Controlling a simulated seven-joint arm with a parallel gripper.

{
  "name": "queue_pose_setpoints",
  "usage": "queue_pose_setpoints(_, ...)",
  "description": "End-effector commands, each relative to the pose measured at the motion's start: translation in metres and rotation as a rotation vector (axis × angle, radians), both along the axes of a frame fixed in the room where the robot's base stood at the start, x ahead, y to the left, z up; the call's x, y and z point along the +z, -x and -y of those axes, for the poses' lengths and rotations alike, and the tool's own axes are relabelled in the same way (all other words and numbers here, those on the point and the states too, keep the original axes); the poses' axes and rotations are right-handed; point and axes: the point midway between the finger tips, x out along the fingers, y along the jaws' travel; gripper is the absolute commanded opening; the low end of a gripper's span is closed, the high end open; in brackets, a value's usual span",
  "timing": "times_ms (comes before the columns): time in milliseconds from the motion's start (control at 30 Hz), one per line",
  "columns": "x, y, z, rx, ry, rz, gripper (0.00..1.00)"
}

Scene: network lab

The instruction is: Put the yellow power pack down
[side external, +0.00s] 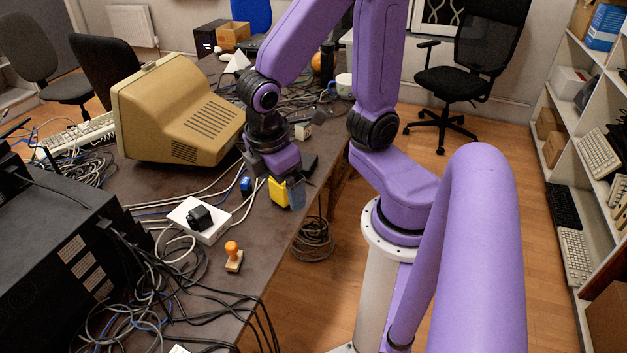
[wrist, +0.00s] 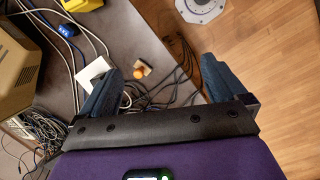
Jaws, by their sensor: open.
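The yellow power pack (side external: 279,192) shows in the side view beside my gripper, partly covered by a finger. It appears to be on the table, but its underside is hard to see. A yellow body at the upper left edge of the wrist view (wrist: 18,42) looks like the same pack, cut off by the frame. My gripper (wrist: 160,85) is open in the wrist view, with its two blue-grey fingers wide apart and nothing between them. In the side view my gripper (side external: 290,192) points down near the table's right edge.
A beige monitor (side external: 180,115) stands left of my gripper. A blue connector (side external: 246,186), a white box with a black plug (side external: 200,220) and an orange-topped stamp (side external: 233,256) lie nearby. Cables cross the table (side external: 262,262). The table's edge drops to the wooden floor.

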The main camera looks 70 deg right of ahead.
Motion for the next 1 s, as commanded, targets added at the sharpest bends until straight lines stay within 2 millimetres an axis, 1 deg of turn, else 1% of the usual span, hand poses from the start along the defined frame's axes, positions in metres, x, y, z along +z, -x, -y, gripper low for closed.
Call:
queue_pose_setpoints(33, 0.006, 0.015, -0.001, 0.01, -0.056, 0.009, 0.98)
queue_pose_setpoints(100, 0.012, 0.032, -0.003, 0.02, -0.117, 0.01, 0.98)
queue_pose_setpoints(200, 0.018, 0.051, -0.004, 0.03, -0.185, 0.007, 0.98)
queue_pose_setpoints(300, 0.021, 0.063, -0.004, 0.035, -0.226, 0.004, 0.98)
queue_pose_setpoints(433, 0.023, 0.069, -0.005, 0.039, -0.245, 0.002, 0.98)
queue_pose_setpoints(1000, 0.023, 0.068, -0.005, 0.04, -0.243, 0.002, 0.98)
